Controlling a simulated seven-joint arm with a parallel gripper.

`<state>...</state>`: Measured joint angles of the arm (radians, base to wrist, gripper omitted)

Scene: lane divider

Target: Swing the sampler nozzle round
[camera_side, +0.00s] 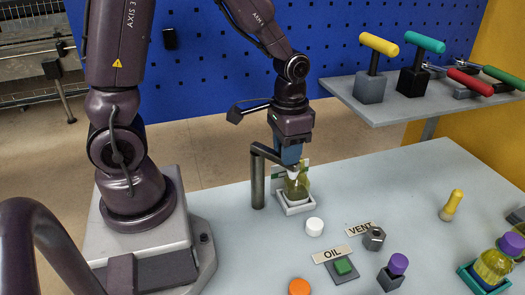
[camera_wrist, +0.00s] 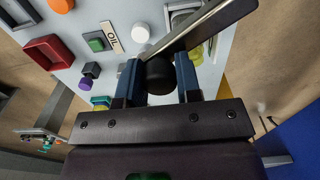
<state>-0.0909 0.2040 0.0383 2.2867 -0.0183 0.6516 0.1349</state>
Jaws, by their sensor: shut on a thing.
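The sampler nozzle is a dark grey post with a bent pipe (camera_side: 258,180), standing on the bench in the side view. Its arm reaches right, under my gripper (camera_side: 289,154). In the wrist view the long grey arm of the nozzle (camera_wrist: 212,24) runs up to the right from a black round knob (camera_wrist: 160,76). The blue fingers of my gripper (camera_wrist: 158,72) are shut on this knob, one on each side. A yellowish flask (camera_side: 298,186) stands in a pale tray (camera_side: 297,208) just below the gripper. The nozzle's tip is hard to make out there.
A white cap (camera_side: 314,227), a VENT label (camera_side: 359,229), a hex nut (camera_side: 374,238) and a green OIL button (camera_side: 343,266) lie in front. A purple-topped post (camera_side: 397,265) stands further right. A shelf (camera_side: 430,103) with coloured handles hangs at the back right.

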